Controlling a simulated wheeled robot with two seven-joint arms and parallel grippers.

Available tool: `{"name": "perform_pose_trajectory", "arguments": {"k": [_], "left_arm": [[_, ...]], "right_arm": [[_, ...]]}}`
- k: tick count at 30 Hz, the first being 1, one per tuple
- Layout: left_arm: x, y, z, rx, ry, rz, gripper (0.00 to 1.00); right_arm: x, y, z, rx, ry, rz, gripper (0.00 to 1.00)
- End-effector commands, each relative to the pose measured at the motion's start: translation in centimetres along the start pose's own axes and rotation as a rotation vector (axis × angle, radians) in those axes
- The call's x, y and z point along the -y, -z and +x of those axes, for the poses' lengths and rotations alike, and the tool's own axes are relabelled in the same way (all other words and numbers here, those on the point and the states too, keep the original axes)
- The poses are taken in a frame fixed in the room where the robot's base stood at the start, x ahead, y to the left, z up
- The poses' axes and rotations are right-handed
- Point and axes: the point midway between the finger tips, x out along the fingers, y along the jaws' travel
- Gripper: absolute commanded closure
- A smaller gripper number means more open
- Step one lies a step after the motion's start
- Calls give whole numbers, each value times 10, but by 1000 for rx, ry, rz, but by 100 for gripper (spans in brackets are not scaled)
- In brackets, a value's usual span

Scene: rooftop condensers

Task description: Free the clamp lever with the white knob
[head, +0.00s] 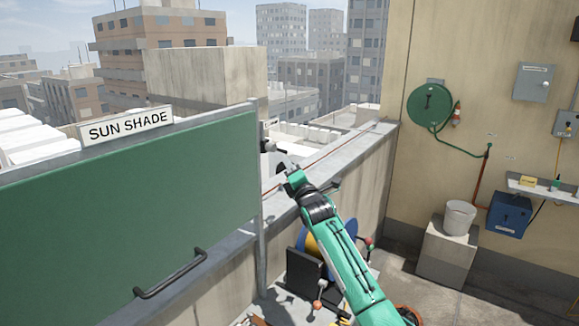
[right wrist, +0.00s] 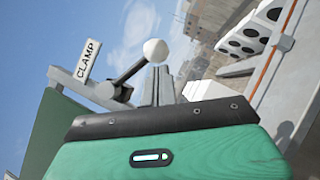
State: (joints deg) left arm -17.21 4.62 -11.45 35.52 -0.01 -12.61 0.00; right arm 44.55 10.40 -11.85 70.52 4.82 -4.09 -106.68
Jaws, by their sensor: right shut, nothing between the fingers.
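The clamp lever (right wrist: 130,72) shows in the right wrist view as a dark bar slanting up to a round white knob (right wrist: 155,50). A white CLAMP sign (right wrist: 88,60) stands left of its pivot. In the head view the clamp (head: 268,146) is small, at the right end post of the green sun shade panel (head: 130,205), partly hidden. My right gripper (head: 282,167) is close to it; in the right wrist view its fingers (right wrist: 158,84) are together and empty. The knob appears just past their tips; whether they touch is unclear. My left gripper is out of view.
A parapet (head: 345,160) with a thin red line along it runs behind the clamp. A black handle (head: 170,275) sticks out of the panel. A bucket on a block (head: 447,250) stands farther right.

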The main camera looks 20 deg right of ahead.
Motion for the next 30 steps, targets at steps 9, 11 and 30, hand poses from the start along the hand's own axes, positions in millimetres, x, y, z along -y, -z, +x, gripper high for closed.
{"name": "perform_pose_trajectory", "arguments": {"k": [9, 11, 30], "left_arm": [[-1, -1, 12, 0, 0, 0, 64], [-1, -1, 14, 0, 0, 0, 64], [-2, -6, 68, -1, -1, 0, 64]], "right_arm": [[2, -2, 1, 2, -22, -31, 100], [1, -2, 1, 1, -29, -39, 100], [5, -14, 8, 4, -144, -204, 100]]}}
